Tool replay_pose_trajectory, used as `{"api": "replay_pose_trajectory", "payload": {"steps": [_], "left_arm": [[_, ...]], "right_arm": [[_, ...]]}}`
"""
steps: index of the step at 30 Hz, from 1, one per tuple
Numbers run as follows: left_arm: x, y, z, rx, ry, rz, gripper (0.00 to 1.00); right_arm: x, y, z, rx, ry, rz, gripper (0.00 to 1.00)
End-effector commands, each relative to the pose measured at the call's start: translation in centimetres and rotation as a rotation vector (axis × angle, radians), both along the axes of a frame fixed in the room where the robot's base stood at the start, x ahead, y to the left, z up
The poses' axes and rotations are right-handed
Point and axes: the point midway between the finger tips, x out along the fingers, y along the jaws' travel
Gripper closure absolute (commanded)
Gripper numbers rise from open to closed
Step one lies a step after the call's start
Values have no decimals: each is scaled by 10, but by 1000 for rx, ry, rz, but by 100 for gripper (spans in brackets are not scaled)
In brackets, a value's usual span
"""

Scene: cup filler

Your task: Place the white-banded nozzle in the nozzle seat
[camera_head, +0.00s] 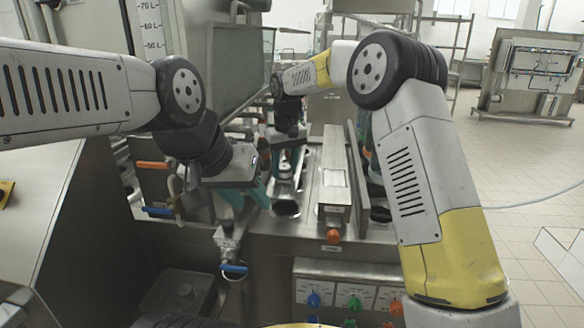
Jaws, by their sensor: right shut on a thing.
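My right gripper (286,165) is the upper one, over the filler's top behind the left gripper. It is shut on a small grey cylindrical piece with a pale band, which looks like the white-banded nozzle (285,171). The piece appears upright; its lower end is hard to make out. A dark round opening (286,208) lies in the steel top nearer to me; I cannot tell whether it is the nozzle seat. My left gripper (248,198) is lower and to the left of that opening. Its teal fingers are apart, with nothing visible between them.
A raised steel housing (334,185) stands right of the opening, with an upright plate beside it. A valve with a blue handle (234,268) hangs below my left gripper. Orange-handled and blue-handled levers are at left. Control knobs (313,299) are on the front panel.

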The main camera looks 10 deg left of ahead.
Motion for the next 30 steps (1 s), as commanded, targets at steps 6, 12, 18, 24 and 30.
{"api": "replay_pose_trajectory", "payload": {"steps": [6, 12, 18, 24, 30], "left_arm": [[0, 0, 0, 0, 0, 0, 64], [0, 0, 0, 0, 0, 0, 64], [0, 0, 0, 0, 0, 0, 64], [0, 0, 0, 0, 0, 0, 64], [0, 0, 0, 0, 0, 0, 64]], "right_arm": [[0, 0, -2, 0, 0, 0, 55], [0, 0, -2, 0, 0, 0, 39], [0, 0, -1, 0, 0, 0, 39], [-1, -1, 22, 2, -5, 0, 39], [-5, -3, 56, 1, -3, 0, 39]]}}
